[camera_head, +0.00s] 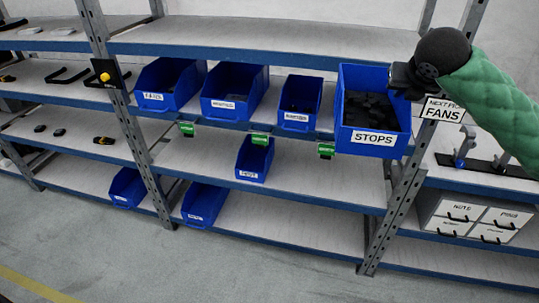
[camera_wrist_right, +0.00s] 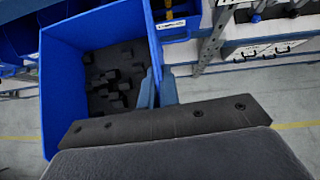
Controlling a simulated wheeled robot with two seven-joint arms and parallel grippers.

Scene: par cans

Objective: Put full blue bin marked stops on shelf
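The blue bin marked STOPS (camera_head: 371,147) is upright, with a pile of dark blocks inside. It is at the right end of the row of bins, at about the height of the middle shelf (camera_head: 228,117). It looks nearer to me than the other bins; I cannot tell whether its base touches the shelf. My right gripper (camera_head: 403,80) is at the bin's right wall. In the right wrist view its fingers (camera_wrist_right: 156,90) are closed on that wall, and the blocks show in the bin (camera_wrist_right: 60,100). My left gripper is not in view.
Three blue bins (camera_head: 169,85) stand left on the middle shelf. Several smaller bins sit below, including one (camera_head: 254,158) under the shelf edge. A "NEXT PICK FANS" sign (camera_head: 443,108) and an upright post (camera_head: 400,205) are close on the right. White drawers (camera_head: 470,215) stand lower right.

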